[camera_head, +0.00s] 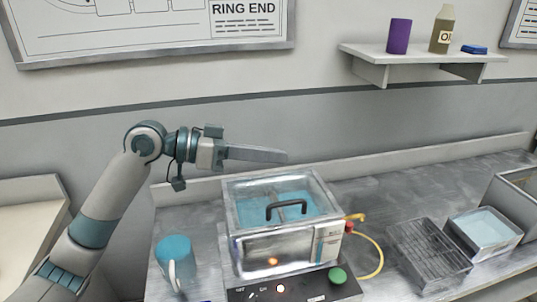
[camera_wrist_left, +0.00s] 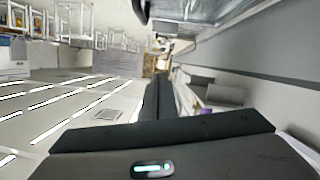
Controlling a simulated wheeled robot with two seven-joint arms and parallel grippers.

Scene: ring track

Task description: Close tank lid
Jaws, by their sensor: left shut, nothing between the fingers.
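The tank (camera_head: 262,252), a clear box holding blue liquid, stands on the bench in the middle of the head view. Its transparent lid (camera_head: 245,188) with a black handle (camera_head: 287,207) appears to lie flat across the top. My left gripper (camera_head: 284,156) is shut and empty, above and behind the lid and apart from it, pointing right. In the left wrist view its shut fingers (camera_wrist_left: 158,98) point away over the room, and the tank does not show. My right gripper is not in view.
A blue mug (camera_head: 174,258) stands left of the tank. In front is a control panel with a green button (camera_head: 337,275). A yellow hose (camera_head: 378,262) loops at the right. A wire rack (camera_head: 428,254) and a tray of liquid (camera_head: 486,230) stand further right. A shelf (camera_head: 420,58) hangs above.

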